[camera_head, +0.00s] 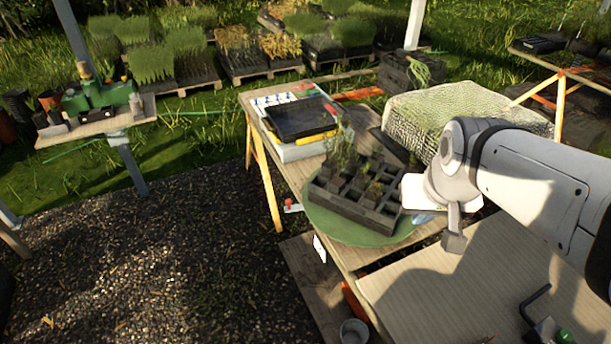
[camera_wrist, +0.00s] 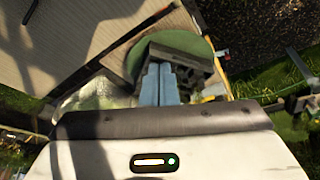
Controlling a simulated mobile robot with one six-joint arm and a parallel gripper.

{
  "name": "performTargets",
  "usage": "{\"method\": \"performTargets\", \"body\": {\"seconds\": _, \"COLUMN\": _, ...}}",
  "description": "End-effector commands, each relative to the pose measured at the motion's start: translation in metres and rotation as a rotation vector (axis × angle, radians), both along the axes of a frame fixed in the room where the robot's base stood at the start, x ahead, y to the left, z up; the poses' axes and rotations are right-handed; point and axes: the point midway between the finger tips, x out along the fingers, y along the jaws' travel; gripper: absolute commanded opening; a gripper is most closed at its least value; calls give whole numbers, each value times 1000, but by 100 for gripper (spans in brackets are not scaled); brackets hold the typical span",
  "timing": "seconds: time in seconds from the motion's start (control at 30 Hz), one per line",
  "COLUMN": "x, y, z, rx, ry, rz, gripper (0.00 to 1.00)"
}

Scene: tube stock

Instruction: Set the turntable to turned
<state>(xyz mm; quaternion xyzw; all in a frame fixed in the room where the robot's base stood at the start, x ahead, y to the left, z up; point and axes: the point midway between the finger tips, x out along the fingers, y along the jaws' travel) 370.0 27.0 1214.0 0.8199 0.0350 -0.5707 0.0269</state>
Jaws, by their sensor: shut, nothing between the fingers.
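The turntable is a round green disc (camera_head: 335,228) on the wooden bench. A dark grey cell tray (camera_head: 345,207) with several seedlings stands on it. In the wrist view the green disc (camera_wrist: 198,40) and the tray (camera_wrist: 185,49) lie beyond my fingertips. My gripper (camera_wrist: 159,68) shows two blue fingers side by side, shut and empty, in front of the tray. In the head view my gripper (camera_head: 423,219) is at the right edge of the disc, partly hidden by my wrist. I cannot tell whether the fingers touch the tray or disc.
A stack of trays (camera_head: 300,119) sits at the bench's far left. A mesh-covered box (camera_head: 465,108) stands behind my arm. A bare wooden tabletop (camera_head: 440,290) is in front, with a black hex key (camera_head: 530,305) at right. Gravel lies left of the bench.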

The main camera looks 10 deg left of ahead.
Motion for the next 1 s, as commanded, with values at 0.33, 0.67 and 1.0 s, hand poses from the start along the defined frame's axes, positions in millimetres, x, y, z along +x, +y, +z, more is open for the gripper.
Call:
{"method": "performTargets", "body": {"seconds": 0.33, "x": 100, "y": 62, "z": -55, "rx": -1, "ry": 4, "rz": 118, "gripper": 0}}
{"method": "performTargets", "body": {"seconds": 0.67, "x": 178, "y": 141, "z": -137, "rx": -1, "ry": 4, "rz": 228, "gripper": 0}}
{"method": "performTargets", "body": {"seconds": 1.0, "x": 229, "y": 233, "z": -249, "rx": 2, "ry": 1, "rz": 339, "gripper": 0}}
